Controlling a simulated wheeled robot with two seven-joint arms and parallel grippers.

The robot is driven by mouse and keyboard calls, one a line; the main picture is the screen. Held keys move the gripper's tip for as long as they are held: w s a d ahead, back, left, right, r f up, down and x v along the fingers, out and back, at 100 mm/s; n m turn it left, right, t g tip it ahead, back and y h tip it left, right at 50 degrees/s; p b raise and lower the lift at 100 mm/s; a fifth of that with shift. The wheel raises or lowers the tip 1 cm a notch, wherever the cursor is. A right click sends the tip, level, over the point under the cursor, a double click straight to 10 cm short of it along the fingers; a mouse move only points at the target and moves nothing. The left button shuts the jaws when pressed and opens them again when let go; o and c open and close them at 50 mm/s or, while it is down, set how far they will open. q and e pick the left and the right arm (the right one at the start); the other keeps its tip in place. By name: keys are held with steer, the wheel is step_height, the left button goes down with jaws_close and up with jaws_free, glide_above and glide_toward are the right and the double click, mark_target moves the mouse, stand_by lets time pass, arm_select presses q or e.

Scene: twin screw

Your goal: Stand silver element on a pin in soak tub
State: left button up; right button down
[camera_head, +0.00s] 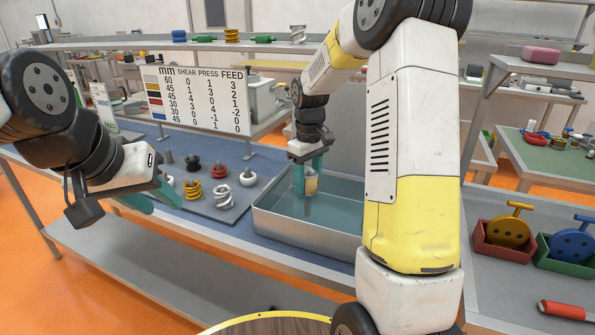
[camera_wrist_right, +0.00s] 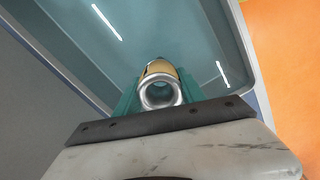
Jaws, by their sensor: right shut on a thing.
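The silver element (camera_wrist_right: 161,94) shows a hollow, shiny silver end and a gold-coloured side in the right wrist view. My right gripper (camera_head: 308,180) is shut on it, a teal finger on either side. In the head view the element (camera_head: 311,184) looks tan and upright, over the soak tub. The soak tub (camera_head: 275,229) is a metal tray of bluish liquid. I cannot make out a pin in it, nor whether the element's lower end touches anything. My left gripper (camera_head: 158,199) is empty, its teal fingers apart, left of the grey board's parts.
A grey board (camera_head: 205,203) left of the tub holds a white coil (camera_head: 223,196), a yellow coil (camera_head: 192,189), a red piece (camera_head: 219,170) and others. A sign (camera_head: 205,98) stands behind. Red (camera_head: 503,245) and green (camera_head: 570,257) bins stand at the right.

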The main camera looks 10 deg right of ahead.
mark_target(308, 204)
steer(key=shift+f, duration=2.55)
steer(key=shift+f, duration=0.2)
steer(key=shift+f, duration=1.35)
steer(key=c, duration=0.6)
jaws_free()
steer(key=shift+r, duration=3.95)
